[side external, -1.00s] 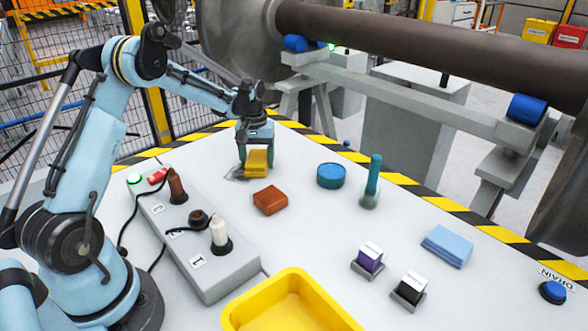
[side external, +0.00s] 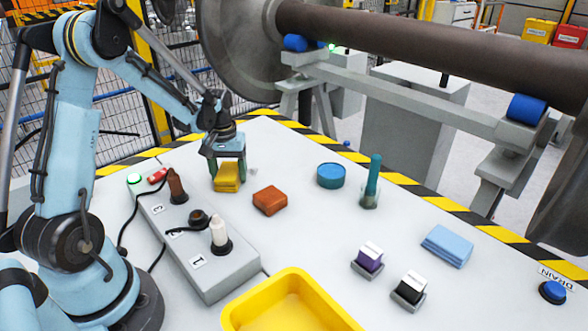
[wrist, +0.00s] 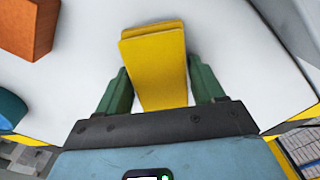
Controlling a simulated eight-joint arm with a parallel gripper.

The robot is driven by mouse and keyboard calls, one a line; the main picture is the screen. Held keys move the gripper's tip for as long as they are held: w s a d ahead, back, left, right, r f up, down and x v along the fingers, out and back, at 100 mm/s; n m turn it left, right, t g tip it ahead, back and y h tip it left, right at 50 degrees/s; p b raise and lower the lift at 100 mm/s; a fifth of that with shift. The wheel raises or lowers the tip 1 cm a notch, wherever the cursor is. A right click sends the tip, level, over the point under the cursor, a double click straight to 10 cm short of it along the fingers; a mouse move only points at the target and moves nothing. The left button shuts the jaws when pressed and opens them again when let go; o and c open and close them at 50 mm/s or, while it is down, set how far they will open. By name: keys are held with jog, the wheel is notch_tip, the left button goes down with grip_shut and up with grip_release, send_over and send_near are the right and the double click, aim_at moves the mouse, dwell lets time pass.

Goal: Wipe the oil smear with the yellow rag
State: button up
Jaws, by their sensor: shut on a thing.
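The yellow rag (side external: 227,181) is a folded block at the table's far left part, and it also shows in the wrist view (wrist: 155,60). My gripper (side external: 228,172) is shut on the rag, with a green finger on each side of it. The rag is at or very near the table surface; I cannot tell if it touches. A faint small grey mark (side external: 253,171) shows just right of the rag. I see no other oil smear, though the rag and gripper hide the surface beneath them.
An orange-brown block (side external: 270,200) lies right of the rag. The grey socket box (side external: 207,250) with cables and plugs stands to the left and front.

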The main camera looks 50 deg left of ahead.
aim_at(259, 165)
jog(key=shift+s, duration=0.5)
jog(key=shift+w+a, duration=0.15)
jog(key=shift+a, duration=0.1)
jog(key=shift+w, duration=5.3)
jog(key=shift+s, duration=5.5)
jog(key=shift+r, duration=4.15)
jog(key=shift+w+d, duration=0.1)
